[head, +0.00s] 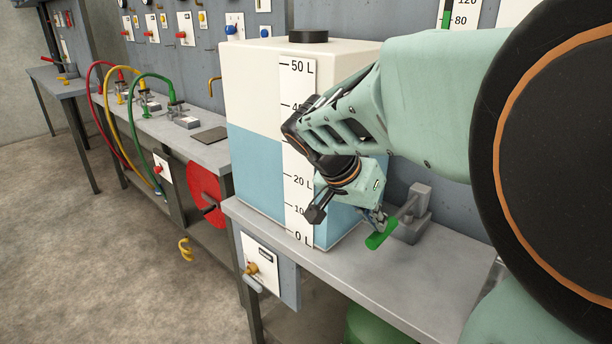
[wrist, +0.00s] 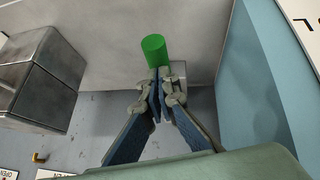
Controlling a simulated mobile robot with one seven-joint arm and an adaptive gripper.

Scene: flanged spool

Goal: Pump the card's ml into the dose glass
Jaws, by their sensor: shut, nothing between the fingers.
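A grey metal pump-like block (head: 412,222) with a lever arm stands on the bench right of the tank. A green grip (head: 380,234) lies at my fingertips, and it shows as a green cylinder (wrist: 153,48) in the wrist view. My gripper (head: 376,219) is shut and empty, its fingertips (wrist: 160,75) close against or just beside the green grip; whether they touch I cannot tell. I cannot make out the card or the dose glass in either view.
A large tank (head: 255,95), part filled with blue liquid, stands beside my arm with a litre scale (head: 300,215). Its blue side (wrist: 262,80) is close on the right in the wrist view. The grey bench (head: 400,285) is clear in front. Coloured hoses (head: 135,95) stand at left.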

